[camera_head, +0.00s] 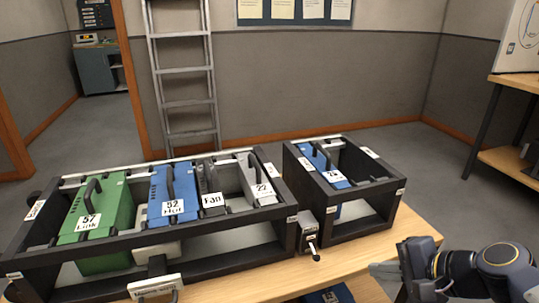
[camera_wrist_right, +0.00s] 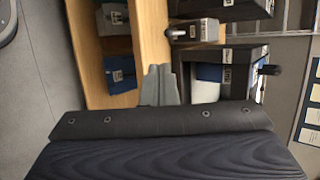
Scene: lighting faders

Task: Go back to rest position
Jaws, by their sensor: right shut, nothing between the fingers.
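My right gripper (camera_head: 384,272) is at the lower right of the head view, by the front right part of the wooden table (camera_head: 412,232). Its fingers are shut with nothing between them. In the right wrist view its closed grey fingers (camera_wrist_right: 158,86) show against the table edge, apart from the things on the table. My left gripper is not in view.
A long black rack (camera_head: 225,262) holds a green module (camera_head: 104,215), a blue module (camera_head: 175,190) and grey ones. A smaller black rack (camera_head: 345,232) holds another blue module (camera_head: 322,165). A small lever box (camera_head: 309,232) sits between them. A ladder (camera_head: 185,103) stands behind.

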